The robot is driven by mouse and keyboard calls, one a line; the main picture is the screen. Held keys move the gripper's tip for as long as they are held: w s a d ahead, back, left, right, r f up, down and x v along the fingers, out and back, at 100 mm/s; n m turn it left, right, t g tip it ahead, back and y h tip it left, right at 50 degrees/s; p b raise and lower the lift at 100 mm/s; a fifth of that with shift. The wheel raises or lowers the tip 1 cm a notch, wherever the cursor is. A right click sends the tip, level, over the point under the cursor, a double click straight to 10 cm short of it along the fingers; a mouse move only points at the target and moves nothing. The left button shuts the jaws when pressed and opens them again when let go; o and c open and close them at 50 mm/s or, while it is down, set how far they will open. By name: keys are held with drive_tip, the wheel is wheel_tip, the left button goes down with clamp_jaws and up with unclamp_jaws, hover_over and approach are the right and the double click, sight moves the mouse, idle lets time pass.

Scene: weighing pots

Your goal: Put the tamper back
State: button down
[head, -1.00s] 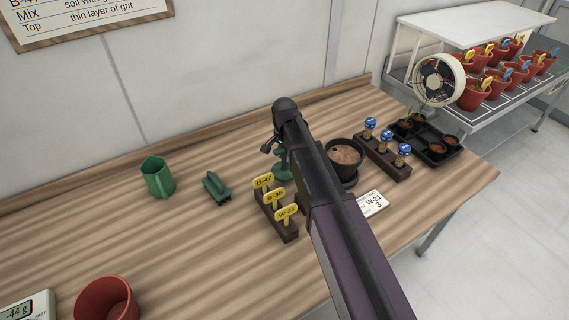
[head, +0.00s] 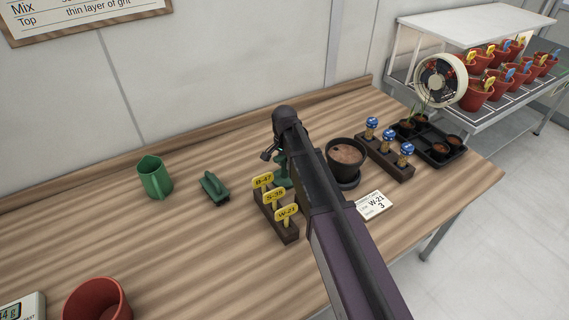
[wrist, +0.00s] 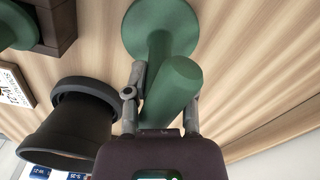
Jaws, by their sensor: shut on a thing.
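The green tamper (wrist: 172,92) has a round flat disc and a thick handle that points towards the wrist camera. My gripper (wrist: 164,88) is shut on its handle, one finger on each side. In the head view the tamper (head: 282,172) is partly hidden behind my arm, between the tag holder and the dark pot. It stands roughly upright over the wooden bench (head: 150,245). I cannot tell whether its disc touches the bench.
The tag holder (head: 276,218) with yellow tags and the soil-filled dark pot (head: 345,162) stand close by. A green brush-like tool (head: 214,187), green jug (head: 154,178) and red pot (head: 97,300) are left. Bench space behind the tamper is clear.

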drive_tip(key=shift+f, duration=0.15)
drive_tip(key=shift+c, duration=2.3)
unclamp_jaws()
drive_tip(key=shift+r, duration=0.2)
wheel_tip(320, 180, up, 12)
drive_tip(key=p, duration=1.2)
drive_tip(key=s+d+n, duration=0.6)
drive_tip(key=s+d, duration=1.3)
drive_tip(key=d, duration=0.2)
drive_tip(key=shift+n, duration=0.3)
